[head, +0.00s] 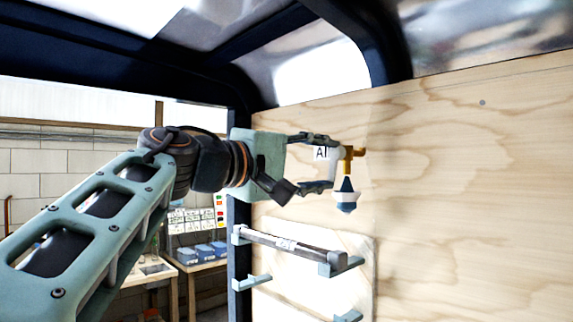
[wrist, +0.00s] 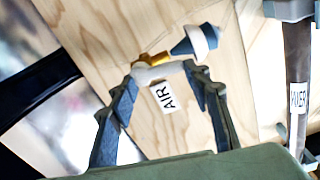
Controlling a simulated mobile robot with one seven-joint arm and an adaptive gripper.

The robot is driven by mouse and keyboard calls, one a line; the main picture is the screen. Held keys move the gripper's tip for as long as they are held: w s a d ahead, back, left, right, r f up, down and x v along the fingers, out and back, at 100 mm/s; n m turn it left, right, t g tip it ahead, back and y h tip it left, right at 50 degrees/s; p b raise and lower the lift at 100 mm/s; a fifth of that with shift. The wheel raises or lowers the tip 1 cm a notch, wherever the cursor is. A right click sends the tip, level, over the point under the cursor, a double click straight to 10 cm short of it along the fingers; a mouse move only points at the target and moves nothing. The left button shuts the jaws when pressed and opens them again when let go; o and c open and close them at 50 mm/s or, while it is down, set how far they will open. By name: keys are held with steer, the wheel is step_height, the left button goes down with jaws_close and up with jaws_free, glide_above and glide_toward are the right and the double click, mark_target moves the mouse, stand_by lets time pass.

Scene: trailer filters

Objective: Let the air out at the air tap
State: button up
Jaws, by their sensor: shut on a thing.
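The air tap (head: 352,153) is a brass fitting on the plywood wall, with a blue and white cone-shaped piece (head: 346,196) below it in the head view. My gripper (head: 335,165) is at the tap, its fingers on either side. In the wrist view my gripper (wrist: 163,70) is shut on a pale part next to the brass of the tap (wrist: 155,58). The cone-shaped piece (wrist: 195,41) shows just beyond the fingertips. A white AIR label (wrist: 165,97) is on the wall between the fingers. The exact contact is partly hidden by the fingers.
A dark cylinder (head: 290,246) lies across brackets below the tap; its labelled side shows in the wrist view (wrist: 298,95). A dark frame post (head: 238,275) stands left of the panel. The plywood wall (head: 470,200) to the right is bare.

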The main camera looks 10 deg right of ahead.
stand_by(0.3)
steer(key=o, duration=1.2)
steer(key=shift+c, duration=0.2)
steer(key=v, duration=1.2)
